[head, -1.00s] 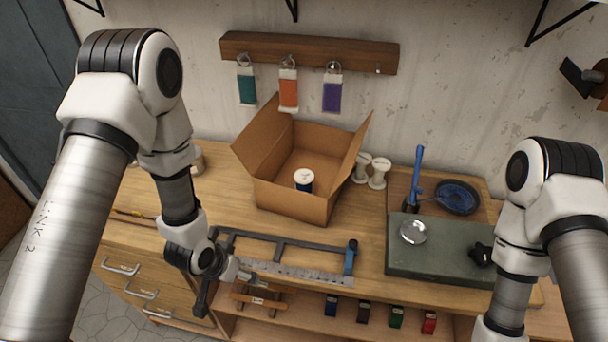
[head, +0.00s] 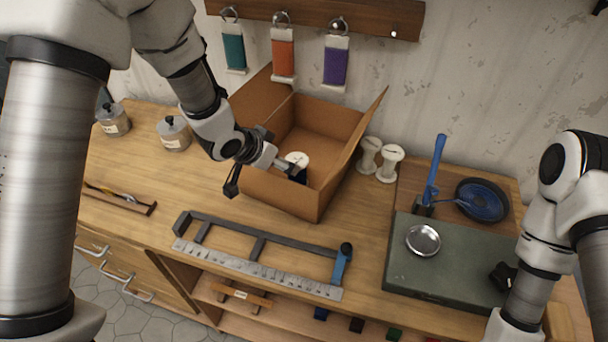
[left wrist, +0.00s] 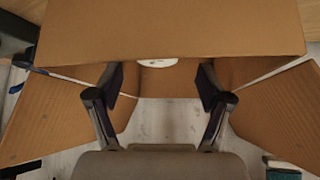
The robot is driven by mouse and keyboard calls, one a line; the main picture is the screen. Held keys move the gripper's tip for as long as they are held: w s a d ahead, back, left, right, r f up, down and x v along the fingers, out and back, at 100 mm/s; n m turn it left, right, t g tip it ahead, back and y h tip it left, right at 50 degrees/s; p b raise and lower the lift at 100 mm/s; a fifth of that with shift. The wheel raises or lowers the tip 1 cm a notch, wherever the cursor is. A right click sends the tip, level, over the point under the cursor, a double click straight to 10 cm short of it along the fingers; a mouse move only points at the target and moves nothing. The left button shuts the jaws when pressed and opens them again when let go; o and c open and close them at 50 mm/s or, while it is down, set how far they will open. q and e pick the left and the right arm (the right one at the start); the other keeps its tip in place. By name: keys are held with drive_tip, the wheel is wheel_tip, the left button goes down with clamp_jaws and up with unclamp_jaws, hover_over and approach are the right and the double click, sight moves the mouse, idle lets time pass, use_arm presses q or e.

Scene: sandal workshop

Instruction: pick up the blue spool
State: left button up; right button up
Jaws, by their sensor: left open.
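The blue spool (head: 300,174) has a white top and a dark blue winding. It stands inside the open cardboard box (head: 292,204), partly hidden by the box wall and my left gripper. My left gripper (head: 276,162) is over the box's near left side, open and empty, close to the spool on its left. In the left wrist view, its spread fingers (left wrist: 161,82) show in front of the cardboard, and only a piece of the spool's white top (left wrist: 157,62) shows beyond a cardboard edge.
Two white spools (head: 380,160) stand right of the box. A green mat (head: 440,262) with a small silver dish (head: 423,240) lies at the right. A clamp-like frame with a ruler (head: 255,266) lies along the front edge. Lidded pots (head: 173,133) stand left. Box flaps stick up around the opening.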

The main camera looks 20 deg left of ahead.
use_arm(q)
drive_tip(key=p+x, duration=0.1)
drive_tip(key=x, duration=0.1)
drive_tip(key=p+x, duration=0.1)
drive_tip(key=x, duration=0.2)
drive_tip(key=p+x, duration=0.1)
drive_tip(key=x, duration=0.2)
drive_tip(key=shift+w+d+r, duration=0.1)
drive_tip(key=shift+d, duration=0.2)
drive_tip(key=shift+w+d+f, duration=0.1)
drive_tip(key=shift+w+f, duration=0.15)
drive_tip(key=shift+f, duration=0.1)
drive_tip(key=shift+s+r, duration=0.1)
drive_tip(key=c, duration=1.1)
use_arm(e)
drive_tip(key=shift+w+d+r, duration=0.1)
drive_tip(key=shift+w+r, duration=0.05)
drive_tip(key=shift+r, duration=0.35)
drive_tip(key=shift+w+d+r, duration=0.1)
drive_tip(key=shift+r, duration=0.4)
